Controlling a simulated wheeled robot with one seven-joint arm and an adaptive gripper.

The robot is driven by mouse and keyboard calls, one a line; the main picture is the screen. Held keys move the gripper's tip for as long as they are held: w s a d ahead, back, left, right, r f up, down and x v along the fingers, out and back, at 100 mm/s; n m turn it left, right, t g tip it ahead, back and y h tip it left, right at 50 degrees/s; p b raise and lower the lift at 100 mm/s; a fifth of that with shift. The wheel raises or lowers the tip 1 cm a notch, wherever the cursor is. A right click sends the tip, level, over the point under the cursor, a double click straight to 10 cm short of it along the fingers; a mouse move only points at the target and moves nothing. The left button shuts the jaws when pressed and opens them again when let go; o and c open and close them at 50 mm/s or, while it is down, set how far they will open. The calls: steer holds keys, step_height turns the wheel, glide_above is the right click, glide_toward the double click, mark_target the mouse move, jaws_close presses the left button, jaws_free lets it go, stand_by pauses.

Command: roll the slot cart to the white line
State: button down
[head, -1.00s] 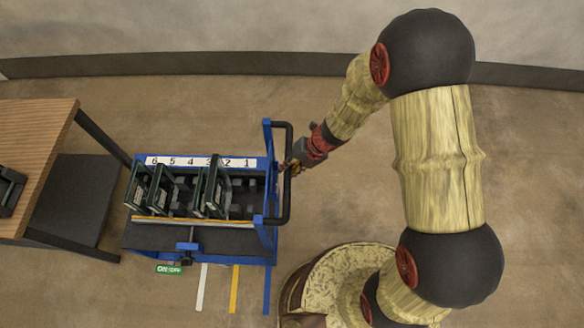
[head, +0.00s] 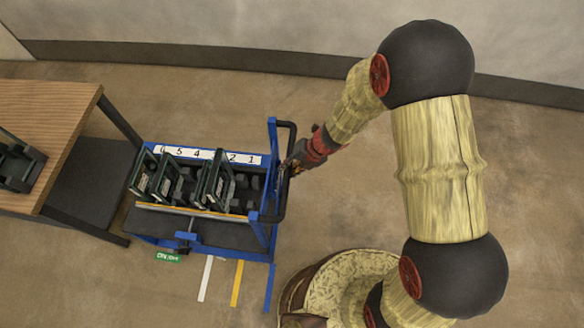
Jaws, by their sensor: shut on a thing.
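The blue slot cart (head: 225,241) stands left of my arm, with numbered slots along its back strip and several dark green-edged boards standing in it. Its black handle (head: 291,150) rises on the right side. My gripper (head: 292,166) is shut on that handle; the fingers are small and partly hidden against it. The white line (head: 205,279) shows on the floor at the front of the cart, running out from beneath its front edge. Its far end is hidden under the cart.
A yellow line (head: 237,284) and a blue line (head: 268,289) lie right of the white one. A wooden table (head: 50,110) with a dark lower shelf (head: 90,187) stands close to the cart's left side. A green ON/OFF label (head: 168,257) is at the cart's front. Open floor lies behind the cart.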

steer(key=shift+a+p, duration=0.4)
steer(key=shift+a, duration=1.85)
steer(key=shift+w+a+p, duration=0.2)
steer(key=shift+a+p, duration=0.65)
steer(key=shift+a, duration=2)
steer(key=c, duration=1.5)
jaws_free()
steer(key=shift+d, duration=0.1)
steer(key=shift+o, duration=0.2)
steer(key=p+v, duration=0.9)
steer(key=v, duration=0.1)
